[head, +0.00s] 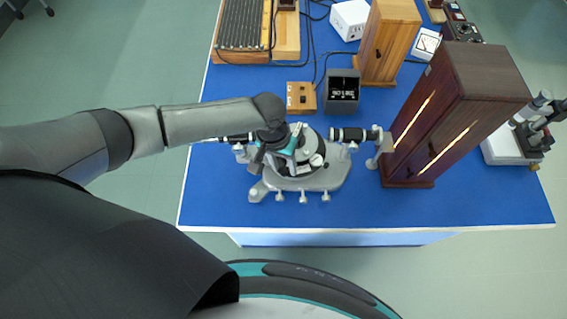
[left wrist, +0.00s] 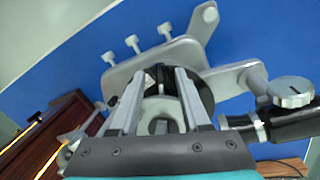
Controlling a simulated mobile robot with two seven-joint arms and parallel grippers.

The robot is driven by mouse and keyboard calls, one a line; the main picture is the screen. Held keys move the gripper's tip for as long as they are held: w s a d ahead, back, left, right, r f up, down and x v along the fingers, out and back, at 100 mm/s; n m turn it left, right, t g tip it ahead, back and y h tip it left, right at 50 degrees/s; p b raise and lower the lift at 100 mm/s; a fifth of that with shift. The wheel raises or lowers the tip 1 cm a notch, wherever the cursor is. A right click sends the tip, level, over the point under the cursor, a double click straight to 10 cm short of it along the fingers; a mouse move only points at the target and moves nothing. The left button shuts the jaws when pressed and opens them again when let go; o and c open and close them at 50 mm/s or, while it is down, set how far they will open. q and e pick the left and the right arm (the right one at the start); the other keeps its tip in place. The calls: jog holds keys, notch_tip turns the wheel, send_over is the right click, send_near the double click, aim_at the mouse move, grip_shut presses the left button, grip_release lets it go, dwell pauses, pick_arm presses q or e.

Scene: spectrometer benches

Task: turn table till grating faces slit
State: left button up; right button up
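A grey spectrometer (head: 318,181) with levelling screws stands on the blue bench. Its black collimator tube (head: 350,134) points right to a slit end (head: 378,136) beside the dark wooden lamp cabinet (head: 466,88). The round dark table (head: 312,143) is partly hidden by my left gripper (head: 290,150), which is low over it. In the left wrist view my left gripper (left wrist: 160,78) has its fingers apart above the dark round table (left wrist: 204,92), with a small grey piece (left wrist: 160,104) between them. I cannot tell contact there. The grating is not clearly distinguishable. My right gripper is out of view.
The lamp cabinet has two glowing vertical slits and stands close to the collimator. A small meter box (head: 342,92), a wooden switch box (head: 300,97) and a lighter wooden cabinet (head: 387,42) stand behind. The front bench strip is clear.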

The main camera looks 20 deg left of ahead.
pick_arm(q)
grip_shut()
dwell(1.2)
